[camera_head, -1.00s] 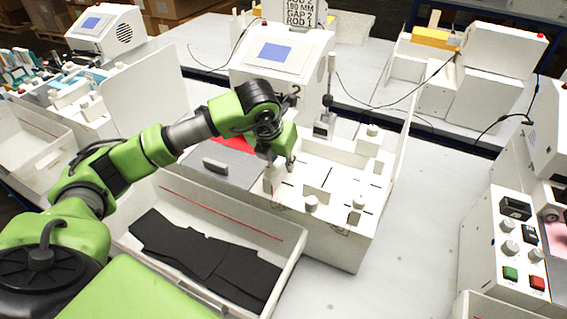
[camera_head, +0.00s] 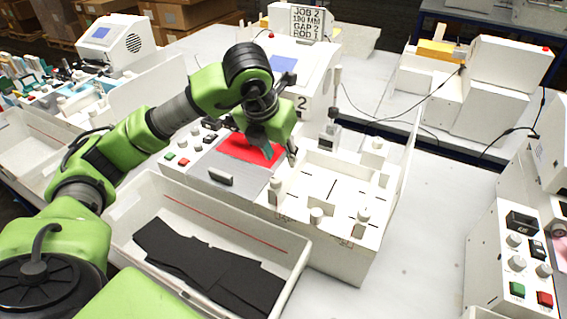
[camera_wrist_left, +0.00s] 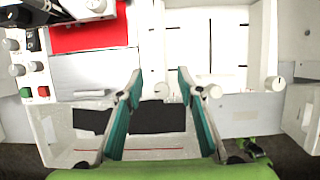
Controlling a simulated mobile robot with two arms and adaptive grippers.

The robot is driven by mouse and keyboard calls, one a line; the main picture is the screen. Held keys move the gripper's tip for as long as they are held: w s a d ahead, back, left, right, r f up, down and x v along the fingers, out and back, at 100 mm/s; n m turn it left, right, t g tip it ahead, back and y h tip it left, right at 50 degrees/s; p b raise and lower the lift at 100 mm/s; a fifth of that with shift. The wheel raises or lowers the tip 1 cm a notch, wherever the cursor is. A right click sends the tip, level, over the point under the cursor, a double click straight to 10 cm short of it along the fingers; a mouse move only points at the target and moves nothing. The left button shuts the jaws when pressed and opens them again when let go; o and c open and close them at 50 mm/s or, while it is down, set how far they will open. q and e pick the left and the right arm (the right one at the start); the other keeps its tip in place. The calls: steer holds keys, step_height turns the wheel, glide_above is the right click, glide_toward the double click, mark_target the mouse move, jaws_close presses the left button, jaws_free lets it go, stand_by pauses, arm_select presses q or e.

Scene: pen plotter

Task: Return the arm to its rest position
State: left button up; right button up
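My left arm (camera_head: 160,125) reaches in from the left in the head view, bent at a raised elbow. Its left gripper (camera_head: 286,152) hangs above the white plotter station marked 2, near the edge between the red sheet (camera_head: 250,148) and the white bed (camera_head: 335,185). In the left wrist view the left gripper (camera_wrist_left: 160,82) has two teal-padded fingers spread apart with nothing between them. Past them lie the grey drawer front and the tray. My right gripper is in neither view.
A white tray (camera_head: 135,200) with black flat pieces (camera_head: 205,262) stands before the station. White knobs and posts rise from the bed. A control box (camera_head: 515,245) with green and red buttons is at right. Clear tabletop (camera_head: 425,215) lies between.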

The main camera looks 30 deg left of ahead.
arm_select(q)
steer(key=shift+v, duration=0.8)
